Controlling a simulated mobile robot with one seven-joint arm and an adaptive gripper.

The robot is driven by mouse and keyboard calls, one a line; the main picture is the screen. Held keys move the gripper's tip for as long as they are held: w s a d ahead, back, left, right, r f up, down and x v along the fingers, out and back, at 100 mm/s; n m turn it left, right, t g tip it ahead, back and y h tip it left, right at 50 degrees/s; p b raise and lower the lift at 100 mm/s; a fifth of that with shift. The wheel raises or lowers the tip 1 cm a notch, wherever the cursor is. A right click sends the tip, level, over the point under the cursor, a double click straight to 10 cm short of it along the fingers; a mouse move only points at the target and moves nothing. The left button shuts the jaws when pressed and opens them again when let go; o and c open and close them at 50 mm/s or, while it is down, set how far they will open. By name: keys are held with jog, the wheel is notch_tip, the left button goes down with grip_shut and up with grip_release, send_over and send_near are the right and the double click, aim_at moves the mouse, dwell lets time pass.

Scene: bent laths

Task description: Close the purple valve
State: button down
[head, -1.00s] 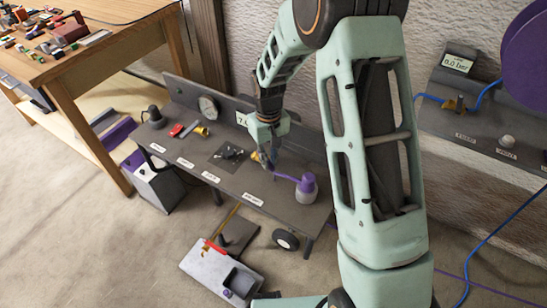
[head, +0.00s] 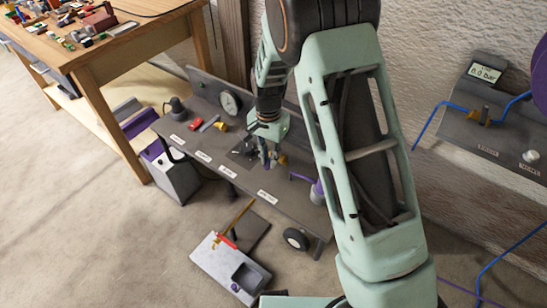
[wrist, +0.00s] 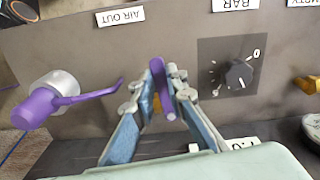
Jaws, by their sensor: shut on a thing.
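The purple valve handle (wrist: 160,88) is a flat upright bar in the middle of the wrist view. My gripper (wrist: 158,98) is shut on it, with one fingertip on each side. A bit of orange-brass shows beneath the handle, mostly hidden by the fingers. In the head view my gripper (head: 268,163) is down at the grey bench panel (head: 225,172), with a brass piece (head: 283,160) just to its right. The handle is too small to make out well there.
Left in the wrist view, a purple cap and hose (wrist: 45,103) sit on a silver cylinder. A black dial (wrist: 238,74) is at right, near the fingers. In the head view, a cluttered wooden table (head: 120,50) stands at left and another panel (head: 490,125) at right.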

jog(key=shift+w+a+m, duration=0.25)
jog(key=shift+a+m, duration=0.15)
jog(key=shift+m, duration=0.5)
jog(key=c, duration=1.9)
grip_release()
jog(key=shift+c, duration=0.2)
jog(key=shift+r, duration=0.1)
notch_tip(320, 180, up, 12)
